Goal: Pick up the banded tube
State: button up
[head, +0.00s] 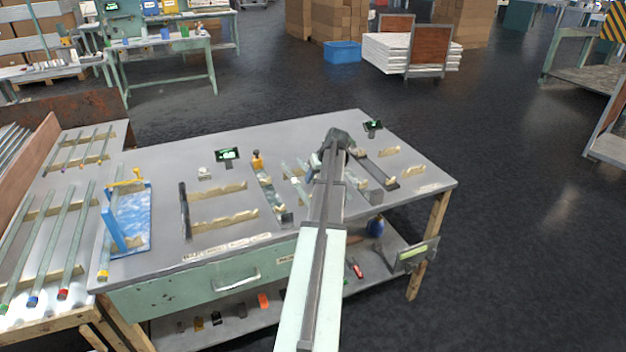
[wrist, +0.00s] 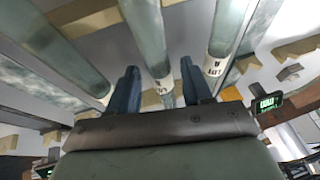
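In the wrist view three pale glass tubes show, each with a white printed band near its close end: a left tube (wrist: 62,50), a middle tube (wrist: 147,38) and a right tube (wrist: 230,25). I cannot tell which one the task means. My gripper (wrist: 160,75) is open, its two blue fingers apart. The middle tube appears between the fingers, with a gap on each side; its depth relative to them is unclear. In the head view my gripper (head: 316,164) is over the middle of the bench, and my arm hides much of the tubes there.
The grey bench (head: 160,170) carries wooden notched rests (head: 222,222), a blue fixture (head: 128,220) and small displays (head: 228,155). Colour-ended tubes (head: 50,242) lie on a side table at left. A display (wrist: 266,103) stands right of my fingers.

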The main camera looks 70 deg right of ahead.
grip_shut()
dwell(0.3)
